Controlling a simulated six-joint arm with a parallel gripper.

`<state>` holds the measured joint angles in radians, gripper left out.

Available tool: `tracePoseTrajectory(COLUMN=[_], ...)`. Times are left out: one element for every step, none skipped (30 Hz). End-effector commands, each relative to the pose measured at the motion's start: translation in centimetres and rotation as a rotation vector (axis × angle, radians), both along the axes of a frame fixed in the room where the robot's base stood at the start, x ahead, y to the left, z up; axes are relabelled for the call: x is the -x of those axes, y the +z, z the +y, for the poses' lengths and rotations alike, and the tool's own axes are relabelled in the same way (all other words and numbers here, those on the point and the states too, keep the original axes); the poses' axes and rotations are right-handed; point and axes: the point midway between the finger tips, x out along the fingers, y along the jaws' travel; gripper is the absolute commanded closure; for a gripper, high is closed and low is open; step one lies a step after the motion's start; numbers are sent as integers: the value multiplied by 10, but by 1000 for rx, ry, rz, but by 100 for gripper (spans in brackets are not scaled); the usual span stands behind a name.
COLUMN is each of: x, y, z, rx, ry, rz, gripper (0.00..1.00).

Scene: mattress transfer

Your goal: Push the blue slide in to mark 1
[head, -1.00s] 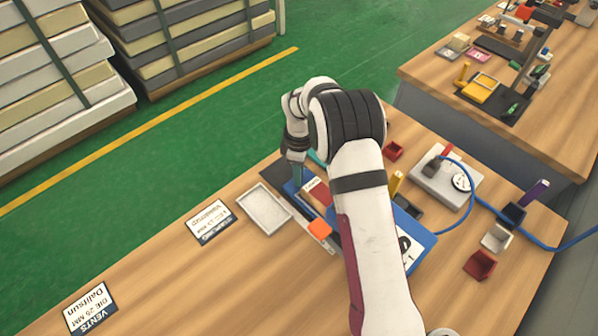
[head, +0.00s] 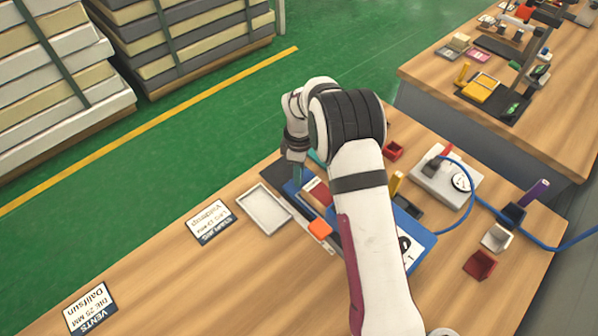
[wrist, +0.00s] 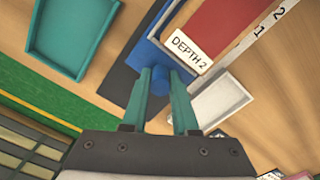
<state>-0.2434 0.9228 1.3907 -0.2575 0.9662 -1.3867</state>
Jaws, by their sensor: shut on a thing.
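My gripper (wrist: 163,82) has its teal fingers around the round blue knob of the blue slide (wrist: 153,52) in the wrist view. A white label reading "DEPTH 2" (wrist: 187,50) lies next to the knob. A pale scale strip (wrist: 240,47) with the marks 1 and 2 runs along the red part (wrist: 222,25) of the fixture. In the head view the gripper (head: 296,180) points down at the far end of the blue fixture, and my arm hides part of it. I cannot tell exactly where the slide stands against mark 1.
A white tray (head: 264,209) lies left of the fixture, and a teal tray (wrist: 72,36) shows in the wrist view. An orange block (head: 320,228) sits at the fixture's near end. A blue board (head: 421,243) and a grey device with a dial (head: 437,185) stand right.

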Motion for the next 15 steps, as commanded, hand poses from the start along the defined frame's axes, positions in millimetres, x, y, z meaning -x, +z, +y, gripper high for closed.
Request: tracePoseTrajectory(x=[2,5,9,13,16,19,21,22,24,24,24,24,24,24,24], y=[1,1,1,1,1,1,1,1,1,1,1,1,1,1,1], z=[-3,-6,-10,-14,-17,-20,-22,-23,-24,-24,-24,-24,-24,-24,-24], rx=[0,0,0,0,0,-1,-1,-1,-1,-1,-1,-1,-1,-1,-1], ry=[-1,-1,0,-1,-1,-2,-1,0,0,0,0,0,0,0,0], rz=[0,0,0,1,0,0,0,-1,0,0,0,0,0,0,0], gripper=[100,100,100,100,100,100,100,100,100,100,100,100,100,100,100])
